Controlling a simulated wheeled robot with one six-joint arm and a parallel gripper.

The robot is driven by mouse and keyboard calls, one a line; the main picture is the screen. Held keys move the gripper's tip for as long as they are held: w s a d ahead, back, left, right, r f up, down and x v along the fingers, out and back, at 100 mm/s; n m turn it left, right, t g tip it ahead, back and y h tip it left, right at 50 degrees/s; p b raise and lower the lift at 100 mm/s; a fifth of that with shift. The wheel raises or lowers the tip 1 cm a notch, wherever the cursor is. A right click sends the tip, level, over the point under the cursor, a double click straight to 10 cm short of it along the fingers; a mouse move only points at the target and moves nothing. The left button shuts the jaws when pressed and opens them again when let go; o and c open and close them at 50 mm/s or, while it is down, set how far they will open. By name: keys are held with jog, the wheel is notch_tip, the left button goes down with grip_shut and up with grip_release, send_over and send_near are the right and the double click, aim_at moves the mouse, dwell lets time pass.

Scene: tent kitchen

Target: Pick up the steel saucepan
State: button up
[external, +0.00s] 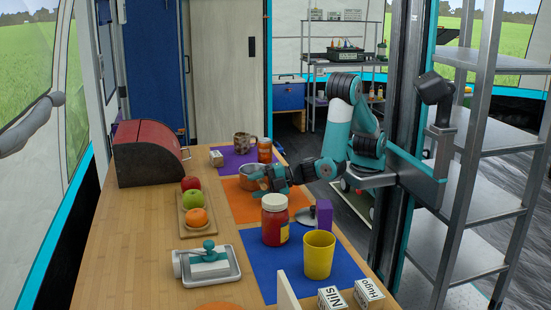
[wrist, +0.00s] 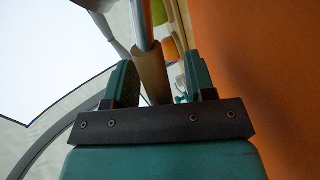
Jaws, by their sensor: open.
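The steel saucepan (external: 249,176) stands on the orange mat (external: 240,208) and is partly hidden by my gripper. My gripper (external: 262,180) is low over that mat, beside the pan. In the wrist view my gripper (wrist: 160,78) is open, its teal fingers apart. A steel rod ending in a brown grip, seemingly the saucepan's handle (wrist: 152,72), runs between the fingers. Neither finger clearly touches it. The pan's body is hard to make out in the wrist view.
A red jar (external: 275,222), a lid (external: 307,215), a purple box (external: 324,214) and a yellow cup (external: 319,256) stand nearer the camera. A patterned mug (external: 242,143) and a smaller jar (external: 265,150) are behind. A fruit board (external: 184,218) lies left.

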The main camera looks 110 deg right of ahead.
jog(key=shift+w, duration=0.15)
grip_shut()
jog(key=shift+r, duration=0.1)
